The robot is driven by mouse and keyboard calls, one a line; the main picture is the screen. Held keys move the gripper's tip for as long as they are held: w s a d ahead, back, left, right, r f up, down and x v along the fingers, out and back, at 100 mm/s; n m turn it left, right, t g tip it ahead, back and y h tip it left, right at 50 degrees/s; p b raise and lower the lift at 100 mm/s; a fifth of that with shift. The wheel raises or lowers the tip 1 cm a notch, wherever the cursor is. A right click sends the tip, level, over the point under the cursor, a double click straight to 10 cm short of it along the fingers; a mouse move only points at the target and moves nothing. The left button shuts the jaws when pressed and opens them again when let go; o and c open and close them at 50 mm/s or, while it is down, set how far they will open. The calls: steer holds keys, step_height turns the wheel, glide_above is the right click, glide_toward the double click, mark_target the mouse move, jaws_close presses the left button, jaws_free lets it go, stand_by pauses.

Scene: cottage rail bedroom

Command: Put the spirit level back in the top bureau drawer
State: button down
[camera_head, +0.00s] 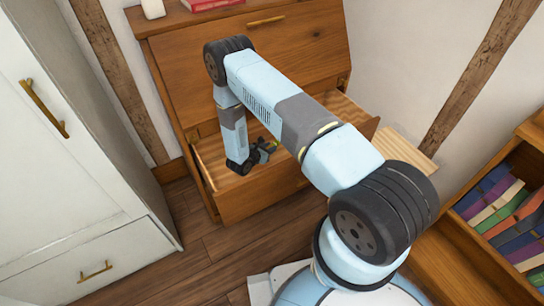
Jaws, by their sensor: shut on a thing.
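The wooden bureau (190,75) stands against the back wall, and one drawer (245,202) under its sloped front is pulled out. My gripper (267,149) is over or inside the left-middle part of this drawer, pointing to the right. It is shut on a small yellow-green thing (272,145), which I take to be the spirit level; only a little of it shows, and the dark fingers hide most of it. I cannot tell whether it touches the drawer floor. My arm covers the middle of the drawer.
A white wardrobe (60,160) stands close on the left. A bookcase with several coloured books (500,210) is on the right. A red book (208,4) and a white object (153,8) are on the bureau top. Bare wood floor (185,225) lies before the drawer.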

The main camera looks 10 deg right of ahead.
steer(key=shift+a+f, duration=0.25)
steer(key=shift+f, duration=0.7)
steer(key=shift+s+f, duration=0.15)
steer(key=shift+f, duration=1.85)
steer(key=c, duration=0.9)
jaws_free()
steer(key=shift+v, duration=3.7)
